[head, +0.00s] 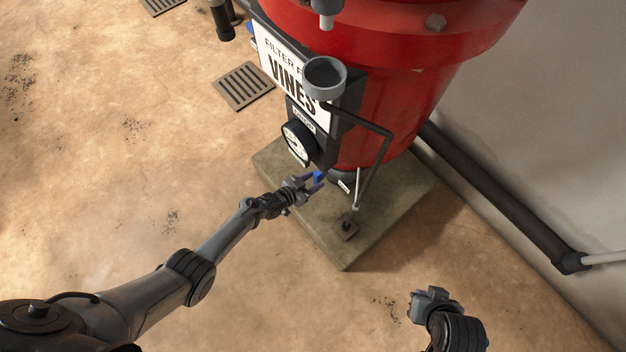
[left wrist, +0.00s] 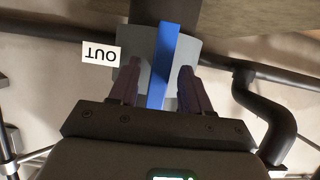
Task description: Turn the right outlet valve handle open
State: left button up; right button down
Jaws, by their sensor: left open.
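A blue valve handle (head: 318,177) shows low on the front of the red filter tank, just beyond my left gripper. In the left wrist view the blue handle (left wrist: 162,62) is a long bar between the two fingers, in front of a grey valve body (left wrist: 187,48). My left gripper (head: 309,183) is open, with a finger on each side of the bar and visible gaps; it also shows in the left wrist view (left wrist: 158,88). A white label reading OUT (left wrist: 101,54) sits beside the valve, upside down. My right gripper (head: 416,303) is low at the right, away from the tank; its fingers are unclear.
The red tank (head: 395,110) stands on a concrete plinth (head: 345,250). A sign (head: 283,62), a gauge (head: 298,142) and a grey cup (head: 325,78) are above the handle. A thin bent pipe (head: 376,165) is just right of it. The floor at left is mostly clear.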

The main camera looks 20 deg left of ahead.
pick_arm(q)
jog(key=shift+s+a+r, duration=0.15)
jog(key=shift+s+r, duration=0.1)
jog(key=shift+r, duration=0.05)
jog(key=p+v, duration=0.6)
jog(key=v, duration=0.4)
jog(key=shift+f, duration=0.1)
jog(key=shift+p, duration=0.3)
